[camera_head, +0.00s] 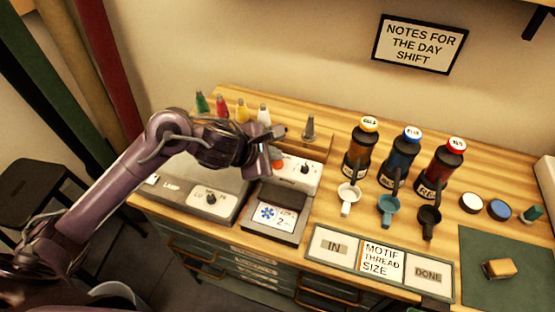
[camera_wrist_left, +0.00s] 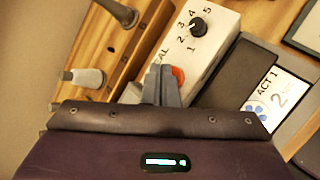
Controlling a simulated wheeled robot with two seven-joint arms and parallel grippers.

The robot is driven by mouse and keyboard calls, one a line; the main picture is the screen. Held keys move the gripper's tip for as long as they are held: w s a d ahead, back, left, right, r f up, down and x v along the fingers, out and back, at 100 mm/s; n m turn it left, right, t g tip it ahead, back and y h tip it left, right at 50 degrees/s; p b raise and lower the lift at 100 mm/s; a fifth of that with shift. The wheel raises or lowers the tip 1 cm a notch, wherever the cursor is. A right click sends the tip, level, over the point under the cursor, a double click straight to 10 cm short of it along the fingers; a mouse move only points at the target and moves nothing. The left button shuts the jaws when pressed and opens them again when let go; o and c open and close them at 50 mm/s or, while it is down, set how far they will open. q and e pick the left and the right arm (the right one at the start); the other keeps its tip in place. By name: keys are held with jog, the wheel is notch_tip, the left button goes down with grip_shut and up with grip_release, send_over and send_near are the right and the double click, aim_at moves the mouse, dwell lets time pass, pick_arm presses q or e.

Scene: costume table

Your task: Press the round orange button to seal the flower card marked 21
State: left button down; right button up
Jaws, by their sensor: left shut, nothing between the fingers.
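The round orange button (camera_head: 279,165) sits on the left part of a white control box with a black knob. It also shows in the wrist view (camera_wrist_left: 179,76), partly hidden by my fingers. My left gripper (camera_head: 274,147) is shut and empty, its fingertips right at the button; I cannot tell whether they touch it. In the wrist view the closed fingertips (camera_wrist_left: 160,72) are beside the button. The flower card (camera_head: 268,215), white with a blue flower and a number starting with 2, lies in the dark press in front of the box. My right gripper is not in view.
A grey lamp box (camera_head: 208,201) with a knob stands left of the press. Coloured cones (camera_head: 241,111) stand behind my arm. Three bottles (camera_head: 405,149) with cups in front stand to the right. A sign tray (camera_head: 333,245) lies in front; a green mat (camera_head: 490,245) is far right.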

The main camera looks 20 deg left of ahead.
aim_at(274, 165)
pick_arm(q)
jog(key=shift+r, duration=0.1)
jog(key=shift+r+p, duration=1.9)
jog(key=shift+r, duration=0.65)
